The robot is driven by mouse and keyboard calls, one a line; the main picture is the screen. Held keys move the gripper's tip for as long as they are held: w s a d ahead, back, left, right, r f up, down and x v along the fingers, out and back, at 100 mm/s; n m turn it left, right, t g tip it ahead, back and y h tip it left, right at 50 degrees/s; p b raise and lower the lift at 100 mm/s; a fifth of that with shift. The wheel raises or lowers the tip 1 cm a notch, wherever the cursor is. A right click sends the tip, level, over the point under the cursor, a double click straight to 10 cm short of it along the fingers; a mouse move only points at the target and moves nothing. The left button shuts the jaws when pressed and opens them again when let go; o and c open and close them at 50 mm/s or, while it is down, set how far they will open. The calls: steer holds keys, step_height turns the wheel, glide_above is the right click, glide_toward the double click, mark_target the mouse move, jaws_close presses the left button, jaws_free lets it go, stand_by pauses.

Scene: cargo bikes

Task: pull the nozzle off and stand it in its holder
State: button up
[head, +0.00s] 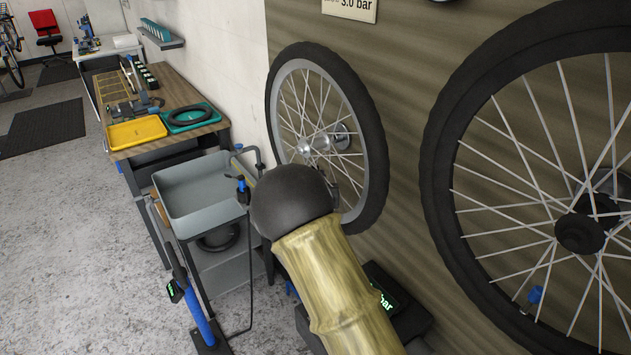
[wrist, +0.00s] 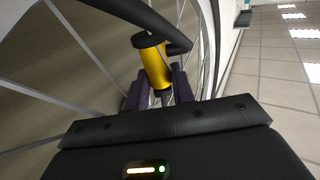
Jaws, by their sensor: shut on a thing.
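In the wrist view, my gripper (wrist: 156,88) is shut on a yellow cylinder with black ends, which looks like the nozzle (wrist: 153,63). A thick black bar or hose (wrist: 170,36) passes at its top end. Spokes and a wheel rim are close around it; whether the nozzle still sits on a valve cannot be told. In the head view my forearm hides the gripper and the nozzle. I cannot identify the holder for certain; a blue and black fitting (head: 243,189) stands at the grey cart's right edge.
A spoked wheel (head: 371,142) hangs by the wall, with a larger wheel (head: 433,171) at the right. A grey tray cart (head: 196,212) and a blue floor pump (head: 199,309) stand left of my arm. A workbench (head: 190,85) is behind; open floor lies left.

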steer(key=o, duration=1)
steer(key=shift+s, duration=0.1)
steer(key=s+b, duration=0.4)
steer(key=s, duration=1.3)
steer(key=shift+f, duration=0.1)
